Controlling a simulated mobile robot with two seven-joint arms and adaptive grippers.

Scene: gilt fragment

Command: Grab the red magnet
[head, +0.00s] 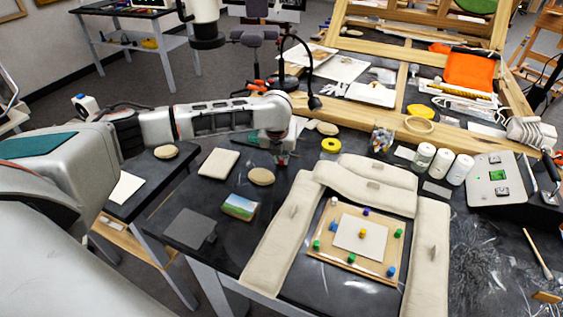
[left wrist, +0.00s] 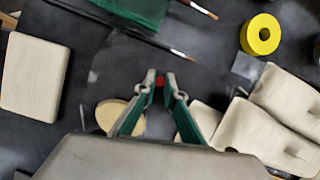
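My left gripper (head: 282,158) reaches in from the left over the dark table. In the left wrist view, its green-sided fingers (left wrist: 161,80) are close together, with the small red magnet (left wrist: 160,81) between their tips. The fingers appear shut on it, above the dark tabletop. I cannot make out the magnet clearly in the head view. My right gripper is not in view.
A board (head: 325,250) with several coloured magnets and a pale sheet lies among padded cushions (head: 430,250). A yellow tape roll (head: 331,145) is right of the gripper. A pale block (head: 218,163) and a round pad (head: 261,176) lie nearby. Wooden frames stand behind.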

